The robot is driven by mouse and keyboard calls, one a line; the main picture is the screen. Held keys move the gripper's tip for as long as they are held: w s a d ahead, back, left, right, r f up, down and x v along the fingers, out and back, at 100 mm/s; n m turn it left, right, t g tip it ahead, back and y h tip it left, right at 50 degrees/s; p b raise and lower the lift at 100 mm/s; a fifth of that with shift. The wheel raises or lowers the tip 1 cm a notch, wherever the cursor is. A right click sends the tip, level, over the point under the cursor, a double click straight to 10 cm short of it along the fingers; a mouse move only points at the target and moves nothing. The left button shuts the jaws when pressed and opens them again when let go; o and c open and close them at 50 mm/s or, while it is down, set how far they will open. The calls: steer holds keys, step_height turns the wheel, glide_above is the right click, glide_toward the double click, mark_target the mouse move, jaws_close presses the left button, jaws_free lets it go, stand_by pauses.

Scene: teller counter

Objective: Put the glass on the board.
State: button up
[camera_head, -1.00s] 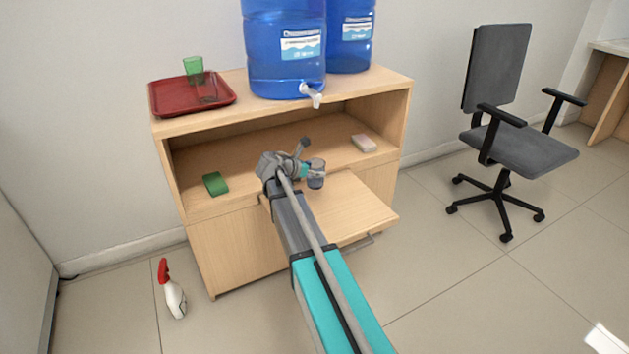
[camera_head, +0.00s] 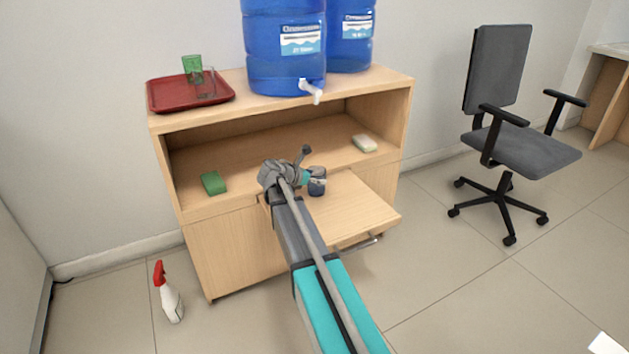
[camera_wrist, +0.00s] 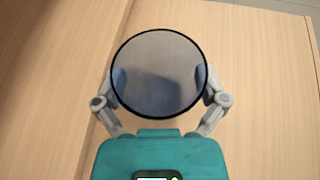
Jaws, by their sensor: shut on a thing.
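The glass (camera_head: 317,187) is a small see-through tumbler with a grey-blue tint. It also shows in the wrist view (camera_wrist: 158,75) as a dark-rimmed circle. My gripper (camera_head: 314,178) has its two fingers closed on opposite sides of the glass. The board (camera_head: 350,208) is the light wooden pull-out panel at the front of the cabinet. The glass is upright over the board's left back part. I cannot tell whether its base touches the board. In the wrist view, a board edge runs left of the glass.
A green sponge (camera_head: 213,183) and a pale block (camera_head: 364,143) lie on the cabinet shelf. The board's right part is clear.

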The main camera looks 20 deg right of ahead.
steer(key=shift+f, duration=0.15)
steer(key=o, duration=0.9)
steer(key=shift+r, duration=0.25)
steer(key=shift+s+a+r, duration=0.1)
steer(key=shift+a+r, duration=0.05)
steer(key=shift+a, duration=0.15)
steer(key=p+v, duration=0.5)
steer(key=v, duration=0.6)
steer(key=shift+s+a, duration=0.1)
steer(key=shift+a, duration=0.1)
